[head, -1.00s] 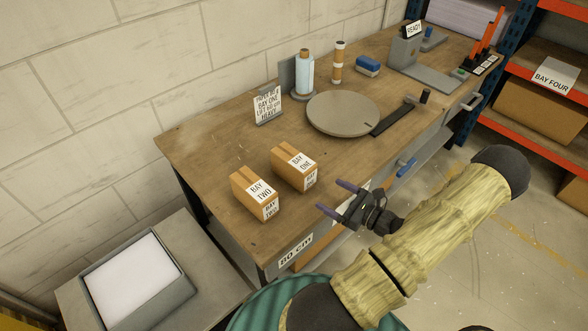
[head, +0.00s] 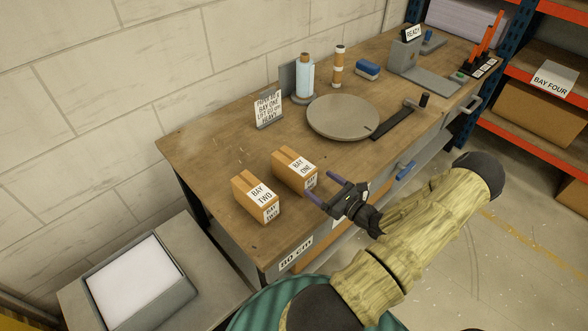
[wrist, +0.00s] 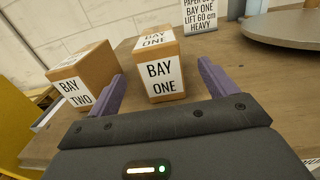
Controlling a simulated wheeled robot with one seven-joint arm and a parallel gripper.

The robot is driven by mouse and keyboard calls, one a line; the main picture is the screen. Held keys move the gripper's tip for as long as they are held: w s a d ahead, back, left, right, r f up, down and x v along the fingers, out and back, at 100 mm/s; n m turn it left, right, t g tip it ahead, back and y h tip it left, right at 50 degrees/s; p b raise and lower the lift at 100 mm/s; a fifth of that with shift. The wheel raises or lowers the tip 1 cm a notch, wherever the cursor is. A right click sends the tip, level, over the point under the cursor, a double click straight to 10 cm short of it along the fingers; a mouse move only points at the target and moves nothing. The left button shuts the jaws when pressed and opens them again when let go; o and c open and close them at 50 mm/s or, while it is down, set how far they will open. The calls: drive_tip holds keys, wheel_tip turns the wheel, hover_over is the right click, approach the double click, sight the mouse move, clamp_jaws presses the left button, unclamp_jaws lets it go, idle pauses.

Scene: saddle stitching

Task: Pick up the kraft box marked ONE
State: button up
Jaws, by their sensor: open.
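The kraft box marked BAY ONE (head: 291,170) sits upright on the wooden workbench near its front left part. It also shows in the wrist view (wrist: 157,66), with its label facing me. My gripper (head: 322,187) is open, just in front of and to the right of this box. In the wrist view my gripper's purple fingers (wrist: 160,88) point toward the box, one to each side of it, and nothing is held. The kraft box marked BAY TWO (head: 254,195) stands to the left; it also shows in the wrist view (wrist: 84,76), near the left finger.
A printed sign (head: 268,108) stands behind the boxes, and a round grey turntable (head: 342,116) lies behind to the right. The workbench (head: 213,143) is bare to the left of the boxes. A grey tray with white sheets (head: 137,282) is at lower left.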

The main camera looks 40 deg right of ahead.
sight(312, 178)
drive_tip(key=w, duration=0.5)
drive_tip(key=shift+a+p, duration=0.35)
drive_tip(key=shift+p, duration=0.05)
drive_tip(key=shift+s+d, duration=0.1)
drive_tip(key=shift+s, duration=0.15)
drive_tip(key=w, duration=0.2)
drive_tip(key=w+a+p, duration=0.1)
drive_tip(key=w, duration=0.1)
drive_tip(key=shift+w+p, duration=0.15)
drive_tip(key=shift+p, duration=0.15)
drive_tip(key=shift+w, duration=0.5)
drive_tip(key=c, duration=1.5)
drive_tip(key=shift+r, duration=0.15)
